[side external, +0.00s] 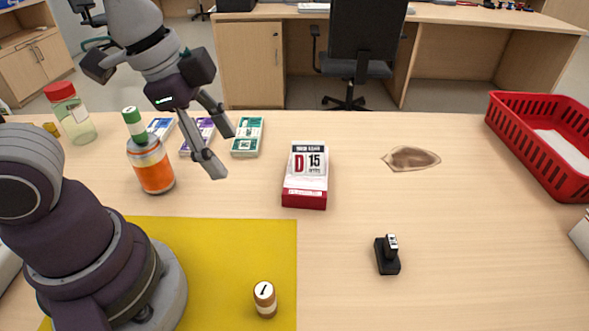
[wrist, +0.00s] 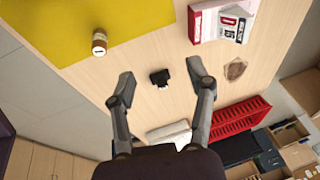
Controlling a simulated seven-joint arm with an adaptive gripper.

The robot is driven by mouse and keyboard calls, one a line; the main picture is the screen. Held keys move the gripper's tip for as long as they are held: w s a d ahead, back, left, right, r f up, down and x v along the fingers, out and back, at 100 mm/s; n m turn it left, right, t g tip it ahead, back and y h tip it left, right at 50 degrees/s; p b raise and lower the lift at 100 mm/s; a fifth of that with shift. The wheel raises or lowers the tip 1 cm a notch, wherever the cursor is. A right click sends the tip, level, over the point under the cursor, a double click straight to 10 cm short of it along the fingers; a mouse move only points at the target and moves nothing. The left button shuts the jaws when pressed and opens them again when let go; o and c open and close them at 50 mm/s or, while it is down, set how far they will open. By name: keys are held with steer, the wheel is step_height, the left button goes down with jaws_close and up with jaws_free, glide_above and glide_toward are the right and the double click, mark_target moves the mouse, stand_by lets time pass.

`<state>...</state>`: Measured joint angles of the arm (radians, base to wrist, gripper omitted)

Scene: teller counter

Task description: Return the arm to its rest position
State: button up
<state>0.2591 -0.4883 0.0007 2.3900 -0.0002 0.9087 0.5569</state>
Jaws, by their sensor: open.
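My gripper (side external: 222,152) is raised above the counter at the left-centre of the side view, its fingers spread with nothing between them. It hangs to the right of an orange bottle with a green cap (side external: 152,167) and to the left of the red and white date calendar (side external: 306,178). In the wrist view my gripper (wrist: 160,76) is also open and empty. A small black stamp (wrist: 160,78) shows between its fingers, on the counter well beyond them. The stamp also stands at the right-centre front in the side view (side external: 387,257).
A yellow mat (side external: 230,260) lies at the front left, with a small brown and white cylinder (side external: 265,299) on it. A red-lidded jar (side external: 72,115) and several banded bundles (side external: 247,137) stand behind. A red basket (side external: 535,145) is at the right.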

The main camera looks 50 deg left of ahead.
steer(key=a+n, duration=0.1)
steer(key=n, duration=0.2)
steer(key=a+r+n+t, duration=0.1)
steer(key=a+n, duration=0.1)
steer(key=n, duration=0.1)
steer(key=a+n+t+y, duration=0.1)
steer(key=n, duration=0.2)
steer(key=shift+s+a+r, duration=0.25)
steer(key=shift+s+r, duration=0.05)
steer(key=shift+s, duration=0.05)
stand_by(0.3)
